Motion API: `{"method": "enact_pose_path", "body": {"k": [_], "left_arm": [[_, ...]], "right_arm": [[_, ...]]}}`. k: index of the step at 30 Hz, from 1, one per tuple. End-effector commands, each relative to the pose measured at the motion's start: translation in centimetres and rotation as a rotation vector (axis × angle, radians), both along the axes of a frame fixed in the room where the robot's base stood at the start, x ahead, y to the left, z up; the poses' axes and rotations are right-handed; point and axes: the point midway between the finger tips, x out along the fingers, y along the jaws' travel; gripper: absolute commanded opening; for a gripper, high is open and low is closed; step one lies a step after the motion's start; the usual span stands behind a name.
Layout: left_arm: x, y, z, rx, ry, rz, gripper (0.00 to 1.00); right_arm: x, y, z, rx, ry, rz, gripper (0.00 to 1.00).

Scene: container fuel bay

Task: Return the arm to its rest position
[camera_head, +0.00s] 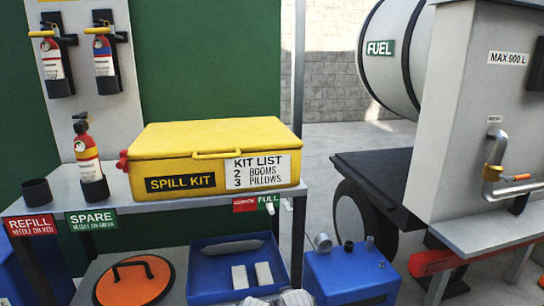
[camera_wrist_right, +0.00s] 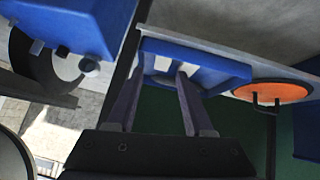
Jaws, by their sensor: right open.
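My right gripper (camera_wrist_right: 158,74) shows in the right wrist view with its two dark fingers apart and no object held between them. Beyond the fingertips is the blue tray (camera_wrist_right: 213,66) with white pieces in it, seen turned round from this camera. I cannot tell the exact gap between fingers and tray. In the head view a pale grey part cuts into the bottom edge in front of the tray, perhaps my right arm; no gripper fingers show there. My left gripper is in neither view.
The yellow spill kit (camera_head: 215,137) stands closed on the upper shelf, with a fire extinguisher (camera_head: 88,158) and black cup (camera_head: 37,191) to its left. Below are an orange lid (camera_head: 134,284) and a blue box (camera_head: 352,276) with fittings. The fuel tank unit (camera_head: 458,100) stands right.

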Motion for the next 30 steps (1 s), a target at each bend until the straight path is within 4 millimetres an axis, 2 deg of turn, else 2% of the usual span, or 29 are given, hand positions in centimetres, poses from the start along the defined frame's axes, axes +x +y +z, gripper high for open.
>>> {"method": "enact_pose_path", "body": {"k": [1,3,7,15,26,30], "left_arm": [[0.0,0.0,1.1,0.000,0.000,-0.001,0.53],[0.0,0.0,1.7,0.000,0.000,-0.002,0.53],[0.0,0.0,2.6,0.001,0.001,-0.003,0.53],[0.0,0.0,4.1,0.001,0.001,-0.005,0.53],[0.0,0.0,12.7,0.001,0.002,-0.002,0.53],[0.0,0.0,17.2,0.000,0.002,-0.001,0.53]], "right_arm": [[-2.1,-0.2,-0.3,-0.024,0.101,-0.004,0.52],[-4.9,-0.5,-1.4,-0.055,0.235,-0.010,0.52],[-9.5,-1.1,-2.3,-0.107,0.440,-0.017,0.52],[-17.7,-2.2,-1.6,-0.196,0.776,-0.019,0.52],[-17.4,-2.2,6.9,-0.191,0.766,-0.023,0.52],[-17.3,-2.2,11.5,-0.190,0.766,-0.024,0.52]]}}
